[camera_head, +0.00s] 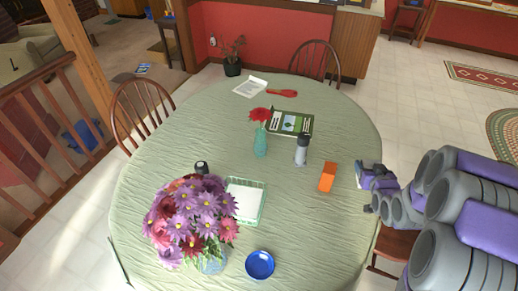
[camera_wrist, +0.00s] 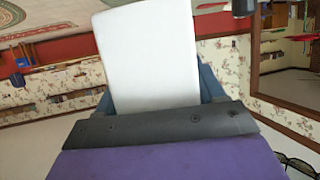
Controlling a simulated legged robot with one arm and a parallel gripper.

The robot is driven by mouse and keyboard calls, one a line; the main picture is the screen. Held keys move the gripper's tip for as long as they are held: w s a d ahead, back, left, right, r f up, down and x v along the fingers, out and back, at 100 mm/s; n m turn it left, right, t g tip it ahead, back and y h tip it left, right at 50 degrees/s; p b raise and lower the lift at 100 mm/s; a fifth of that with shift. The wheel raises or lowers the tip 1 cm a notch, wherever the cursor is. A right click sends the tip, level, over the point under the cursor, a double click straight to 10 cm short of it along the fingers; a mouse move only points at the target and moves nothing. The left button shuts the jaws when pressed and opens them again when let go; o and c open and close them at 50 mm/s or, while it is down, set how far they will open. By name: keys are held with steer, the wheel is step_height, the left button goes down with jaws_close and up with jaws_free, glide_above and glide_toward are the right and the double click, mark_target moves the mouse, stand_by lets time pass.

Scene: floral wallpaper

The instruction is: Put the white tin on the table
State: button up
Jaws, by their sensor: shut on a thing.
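The white tin (camera_wrist: 150,58) fills the upper middle of the wrist view as a plain, pale block with rounded corners. My gripper (camera_head: 368,181) is shut on it, with blue finger parts showing on both sides of it. In the head view my gripper is at the right edge of the table (camera_head: 205,125), to the right of the orange box. There, only a thin pale sliver shows at its tip, and I cannot tell whether the tin touches the table. The table is round with a pale green cloth.
An orange box (camera_head: 327,177) and a grey bottle (camera_head: 301,150) stand closest to my gripper. A flower bouquet (camera_head: 190,215), a green basket (camera_head: 262,204) and a blue bowl (camera_head: 260,265) are at the front. Cloth is bare at front right and far left.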

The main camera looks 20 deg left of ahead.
steer(key=f, duration=0.1)
steer(key=f+n+y, duration=0.1)
steer(key=f, duration=0.1)
steer(key=s+f+n+y+p, duration=0.1)
steer(key=shift+s+a+f+g, duration=0.1)
steer(key=shift+a+f+g, duration=0.05)
steer(key=shift+a+g, duration=0.25)
steer(key=s+a+f+n+g+y+p, duration=0.25)
steer(key=s+a+f+n+y, duration=0.2)
steer(key=s, duration=0.45)
steer(key=s+a+f+n+g+y+p, duration=0.1)
steer(key=s+a+f+n+g+y, duration=0.25)
steer(key=s+f, duration=0.4)
steer(key=shift+n+g+h, duration=0.3)
steer(key=shift+g+h, duration=0.1)
steer(key=w+a+b, duration=0.1)
steer(key=w+a, duration=0.8)
steer(key=shift+w, duration=0.2)
steer(key=shift+w+d+r, duration=0.1)
steer(key=shift+w+d, duration=0.05)
steer(key=shift+w, duration=0.45)
steer(key=f, duration=0.2)
steer(key=a+f+b, duration=0.1)
steer(key=shift+f, duration=0.35)
